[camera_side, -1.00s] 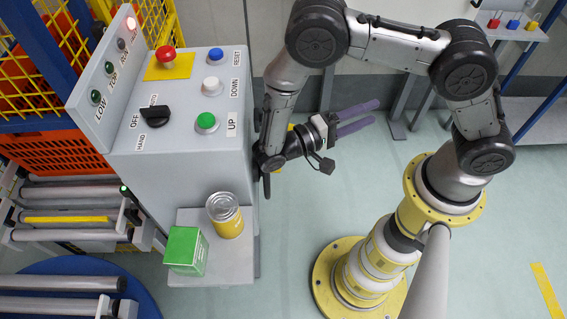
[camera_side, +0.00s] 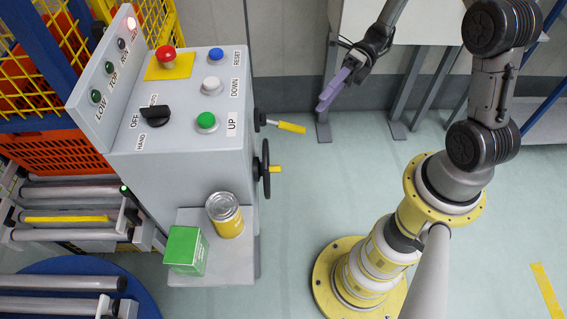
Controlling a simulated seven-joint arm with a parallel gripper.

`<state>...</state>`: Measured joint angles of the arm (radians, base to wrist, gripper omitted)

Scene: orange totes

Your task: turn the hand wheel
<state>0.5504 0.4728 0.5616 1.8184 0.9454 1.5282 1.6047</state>
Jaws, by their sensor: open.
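The hand wheel (camera_side: 266,169) is a dark wheel with a short yellow handle, seen nearly edge-on, on the right side of the grey control cabinet (camera_side: 180,180). Above it, a dark crank lever with a yellow grip (camera_side: 290,127) sticks out from the same side. My gripper (camera_side: 326,104) has purple fingers that point down and to the left. It is in the air, up and to the right of the wheel and lever, apart from both in the picture. It is open and holds nothing that I can see.
A yellow can (camera_side: 226,216) and a green box (camera_side: 186,251) stand on the low grey shelf (camera_side: 215,273) at the cabinet's foot. The panel top carries a red button (camera_side: 166,54) and other controls. A table (camera_side: 405,25) stands at the back.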

